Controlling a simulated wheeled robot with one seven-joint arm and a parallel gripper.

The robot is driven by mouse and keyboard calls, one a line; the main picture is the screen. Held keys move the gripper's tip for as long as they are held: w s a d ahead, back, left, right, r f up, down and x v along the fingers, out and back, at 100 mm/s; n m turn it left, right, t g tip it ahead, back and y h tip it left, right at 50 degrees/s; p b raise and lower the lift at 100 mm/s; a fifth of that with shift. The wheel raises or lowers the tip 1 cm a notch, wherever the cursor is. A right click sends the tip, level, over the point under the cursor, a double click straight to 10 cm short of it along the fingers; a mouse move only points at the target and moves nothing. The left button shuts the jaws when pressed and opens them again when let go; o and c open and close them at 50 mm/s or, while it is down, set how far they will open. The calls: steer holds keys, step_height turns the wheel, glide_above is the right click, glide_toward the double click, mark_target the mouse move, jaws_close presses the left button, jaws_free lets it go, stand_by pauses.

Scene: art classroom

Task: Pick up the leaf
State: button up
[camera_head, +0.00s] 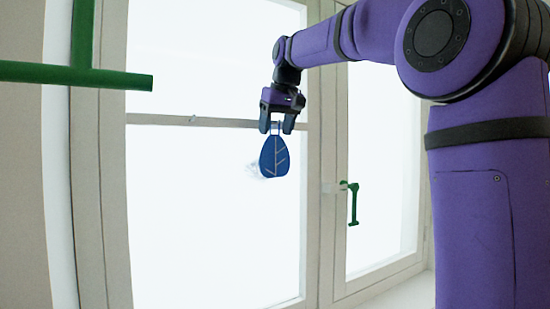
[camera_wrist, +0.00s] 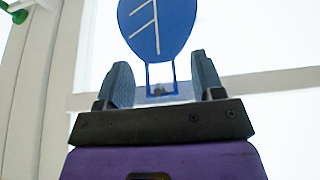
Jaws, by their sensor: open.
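The leaf (camera_head: 274,158) is a flat blue oval with white veins, seen in front of the bright window in the head view. Its stem end is a narrow blue loop pointing up toward my gripper (camera_head: 278,126). My gripper points down, with its two fingers apart on either side of this loop. In the wrist view the leaf (camera_wrist: 158,30) is cut off by the top edge, and its loop stands between the open fingertips of my gripper (camera_wrist: 162,78). A gap shows between each finger and the loop. What holds the leaf up is not clear.
A pale-framed window (camera_head: 315,200) fills the background, with a green handle (camera_head: 353,203) at its right. A green bar (camera_head: 75,76) juts in from the upper left. The space below and left of the leaf looks free.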

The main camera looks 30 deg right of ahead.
steer(key=shift+c, duration=0.4)
jaws_close()
steer(key=s+r, duration=0.8)
steer(key=s, duration=0.6)
